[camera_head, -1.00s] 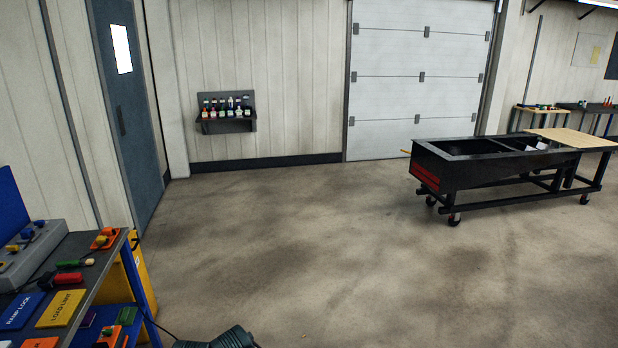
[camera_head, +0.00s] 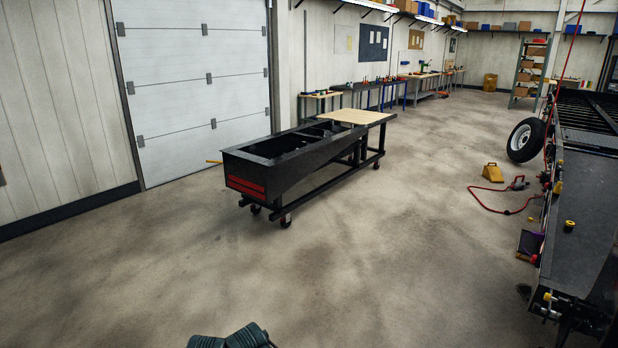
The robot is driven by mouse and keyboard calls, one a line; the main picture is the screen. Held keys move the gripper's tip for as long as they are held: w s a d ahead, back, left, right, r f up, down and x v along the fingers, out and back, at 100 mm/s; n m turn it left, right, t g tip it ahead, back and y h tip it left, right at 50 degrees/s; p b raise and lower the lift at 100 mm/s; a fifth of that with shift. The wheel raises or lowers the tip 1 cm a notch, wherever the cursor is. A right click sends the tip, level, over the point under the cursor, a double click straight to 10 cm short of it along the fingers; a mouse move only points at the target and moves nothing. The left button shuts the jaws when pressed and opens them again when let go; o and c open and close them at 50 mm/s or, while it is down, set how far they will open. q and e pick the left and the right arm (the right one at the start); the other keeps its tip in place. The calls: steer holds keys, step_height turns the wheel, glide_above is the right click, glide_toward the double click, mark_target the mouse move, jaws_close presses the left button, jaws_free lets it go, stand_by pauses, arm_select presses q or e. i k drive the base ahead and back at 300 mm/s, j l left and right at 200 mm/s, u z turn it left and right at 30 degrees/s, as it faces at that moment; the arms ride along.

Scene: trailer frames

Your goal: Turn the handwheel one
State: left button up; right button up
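I cannot pick out a handwheel in this view. The trailer frame (camera_head: 590,215) stands along the right edge, with a dark deck and small yellow, red and metal fittings on its near side and front end. These fittings are too small to tell apart. A second black frame on casters (camera_head: 285,165) stands left of centre, with red strips on its near end and a thin yellow bar sticking out on its left.
A tyre (camera_head: 525,140) stands beside the trailer. A yellow wedge chock (camera_head: 493,173) and a red hose (camera_head: 492,207) lie on the floor near it. The floor between the black frame and the trailer is open.

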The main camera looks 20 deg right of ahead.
mark_target(537, 307)
steer(key=i+l+z, duration=0.1)
steer(key=z, duration=0.4)
steer(key=i+z, duration=0.3)
steer(key=z, duration=0.15)
steer(key=i+z, duration=0.2)
steer(key=z, duration=0.3)
steer(key=i+j+z, duration=0.1)
steer(key=z, duration=0.35)
steer(key=i+z, duration=0.6)
steer(key=i, duration=1.5)
